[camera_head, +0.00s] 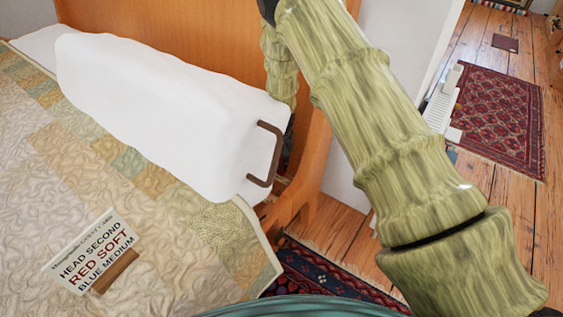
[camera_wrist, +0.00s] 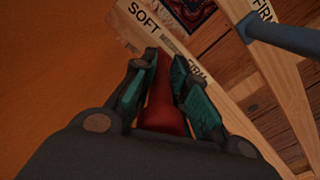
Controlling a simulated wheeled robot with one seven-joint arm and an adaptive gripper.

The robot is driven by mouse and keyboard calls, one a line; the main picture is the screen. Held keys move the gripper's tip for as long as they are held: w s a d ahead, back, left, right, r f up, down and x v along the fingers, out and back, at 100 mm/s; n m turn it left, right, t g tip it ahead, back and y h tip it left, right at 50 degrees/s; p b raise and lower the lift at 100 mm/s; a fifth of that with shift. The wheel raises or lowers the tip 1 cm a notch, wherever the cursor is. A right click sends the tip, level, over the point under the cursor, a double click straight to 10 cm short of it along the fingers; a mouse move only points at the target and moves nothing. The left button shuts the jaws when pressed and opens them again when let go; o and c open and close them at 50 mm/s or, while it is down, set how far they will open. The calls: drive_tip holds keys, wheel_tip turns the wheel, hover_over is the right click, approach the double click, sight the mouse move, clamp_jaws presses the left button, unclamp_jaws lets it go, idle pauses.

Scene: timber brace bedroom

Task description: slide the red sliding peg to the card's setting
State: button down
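The card (camera_head: 98,255) on the quilt reads "HEAD SECOND, RED SOFT, BLUE MEDIUM". In the wrist view, the red peg (camera_wrist: 162,112) lies between the two fingers of my gripper (camera_wrist: 166,58). The teal pads stand close on either side of it; I cannot tell whether both press on it. Beyond the fingertips is a pale wooden rail (camera_wrist: 213,91) marked SOFT at its upper left and FIRM lower right, with a partly hidden label between. The peg's exact setting is unclear. In the head view, my gripper and the peg are hidden.
A blue bar (camera_wrist: 284,36) crosses a second pale rail (camera_wrist: 262,62) marked FIRM at the right. A white pillow (camera_head: 160,110) lies against the orange wooden headboard (camera_head: 185,30), with a brown handle (camera_head: 275,152) beside it. Patterned rugs (camera_head: 495,120) lie on the plank floor.

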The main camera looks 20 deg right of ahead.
drive_tip(key=shift+s+d+r+p, duration=0.15)
drive_tip(key=shift+s+d+p, duration=0.35)
drive_tip(key=shift+s+p, duration=0.25)
drive_tip(key=shift+s+d+p, duration=0.3)
drive_tip(key=shift+s+p, duration=0.05)
drive_tip(key=shift+f, duration=0.2)
drive_tip(key=c, duration=1.4)
unclamp_jaws()
drive_tip(key=shift+o, duration=0.2)
drive_tip(key=shift+r, duration=0.1)
wheel_tip(320, 180, up, 12)
